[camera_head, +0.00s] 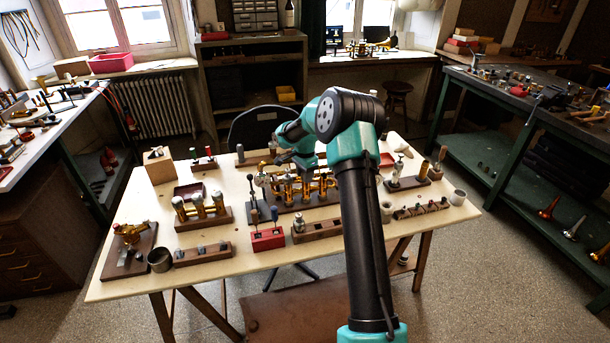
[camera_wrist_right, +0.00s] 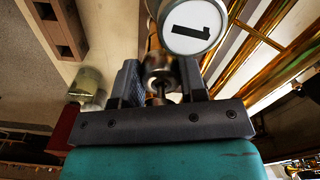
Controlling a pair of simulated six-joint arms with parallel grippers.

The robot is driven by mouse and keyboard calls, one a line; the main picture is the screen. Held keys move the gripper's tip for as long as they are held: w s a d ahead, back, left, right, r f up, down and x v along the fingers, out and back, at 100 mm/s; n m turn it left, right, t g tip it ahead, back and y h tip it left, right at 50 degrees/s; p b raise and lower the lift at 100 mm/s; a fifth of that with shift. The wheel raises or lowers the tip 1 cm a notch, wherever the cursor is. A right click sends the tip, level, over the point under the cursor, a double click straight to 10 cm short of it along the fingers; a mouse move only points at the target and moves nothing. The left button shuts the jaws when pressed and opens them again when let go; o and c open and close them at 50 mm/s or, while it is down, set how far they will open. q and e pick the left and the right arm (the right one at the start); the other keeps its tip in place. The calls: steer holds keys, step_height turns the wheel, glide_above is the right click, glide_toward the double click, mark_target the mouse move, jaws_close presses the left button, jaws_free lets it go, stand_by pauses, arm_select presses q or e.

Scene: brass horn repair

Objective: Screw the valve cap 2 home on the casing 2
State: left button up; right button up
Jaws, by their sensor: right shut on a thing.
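In the wrist view my right gripper (camera_wrist_right: 158,74) is shut on a round metal piece with a narrow stem (camera_wrist_right: 158,88), which I take as the valve cap 2; no number shows on it. A white disc marked 1 (camera_wrist_right: 190,26) tops the neighbouring part just beyond the fingers. In the head view my right arm reaches over the brass valve block (camera_head: 308,188) in the middle of the table. Its gripper is mostly hidden there. The casing 2 cannot be told apart, nor whether the cap touches it. My left gripper is not in view.
Gold tubes (camera_wrist_right: 268,45) run close on the right in the wrist view. On the table (camera_head: 125,284), a rack with several capped cylinders (camera_head: 204,222) stands left of the block. A red holder (camera_head: 268,238) and a wooden rack (camera_head: 322,231) stand in front.

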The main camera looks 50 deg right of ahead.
steer(key=shift+s+d, duration=0.1)
steer(key=shift+s, duration=0.05)
steer(key=m, duration=0.5)
steer(key=o, duration=0.8)
steer(key=shift+d, duration=0.1)
steer(key=o, duration=0.3)
step_height(320, 180, up, 17)
steer(key=shift+r, duration=0.2)
stand_by(0.4)
